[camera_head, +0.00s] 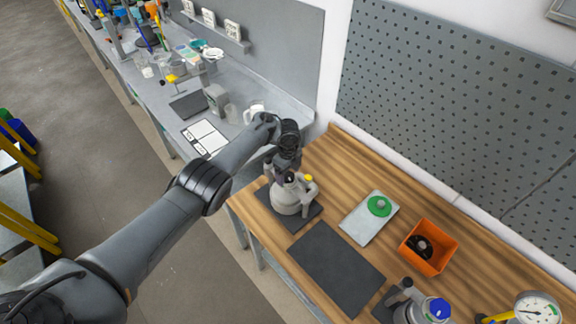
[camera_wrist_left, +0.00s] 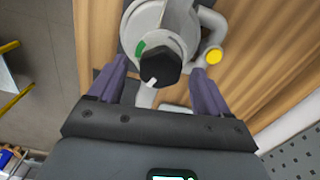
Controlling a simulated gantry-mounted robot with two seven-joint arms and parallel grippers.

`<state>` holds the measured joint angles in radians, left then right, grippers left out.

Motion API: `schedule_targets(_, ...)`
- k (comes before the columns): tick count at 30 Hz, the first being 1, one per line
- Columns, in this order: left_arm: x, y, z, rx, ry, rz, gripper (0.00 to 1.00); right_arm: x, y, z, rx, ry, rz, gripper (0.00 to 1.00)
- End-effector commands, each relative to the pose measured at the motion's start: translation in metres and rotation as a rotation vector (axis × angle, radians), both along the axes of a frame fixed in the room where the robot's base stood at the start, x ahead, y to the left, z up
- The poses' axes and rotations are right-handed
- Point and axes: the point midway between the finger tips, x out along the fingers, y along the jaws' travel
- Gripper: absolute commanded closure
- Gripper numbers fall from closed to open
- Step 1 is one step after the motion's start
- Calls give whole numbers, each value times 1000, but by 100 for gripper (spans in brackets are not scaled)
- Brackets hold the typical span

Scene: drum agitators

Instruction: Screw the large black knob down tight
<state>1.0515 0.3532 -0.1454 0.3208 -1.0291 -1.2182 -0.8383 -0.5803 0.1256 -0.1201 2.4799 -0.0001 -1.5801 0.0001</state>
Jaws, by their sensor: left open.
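A black faceted knob (camera_wrist_left: 160,68) with a white pointer mark sits on top of a grey drum agitator (camera_head: 287,199) at the left of the wooden bench. In the head view the knob (camera_head: 289,177) is small and partly covered by my left gripper (camera_head: 285,172), which points down at it. In the left wrist view my left gripper (camera_wrist_left: 160,75) is open, with one finger on each side of the knob and gaps between. A green mark (camera_wrist_left: 140,48) and a yellow cap (camera_wrist_left: 213,57) show beside the knob. My right gripper is not in view.
The agitator stands on a dark mat. To its right are an empty dark mat (camera_head: 336,267), a light plate (camera_head: 361,223) with a green disc (camera_head: 379,206), an orange bin (camera_head: 442,267) holding a black part, a blue-capped device (camera_head: 436,309) and a gauge (camera_head: 538,308).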

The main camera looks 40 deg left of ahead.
Motion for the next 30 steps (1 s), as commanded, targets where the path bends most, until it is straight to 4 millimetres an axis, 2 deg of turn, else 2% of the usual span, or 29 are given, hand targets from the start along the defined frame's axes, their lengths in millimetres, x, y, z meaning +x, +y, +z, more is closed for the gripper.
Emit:
schedule_targets(18,1,0,91,0,-3,-1,22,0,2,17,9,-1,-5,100)
schedule_targets(23,1,0,103,1,-3,0,22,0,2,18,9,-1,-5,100)
schedule_targets(30,0,0,106,0,-1,-1,22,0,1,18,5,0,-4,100)
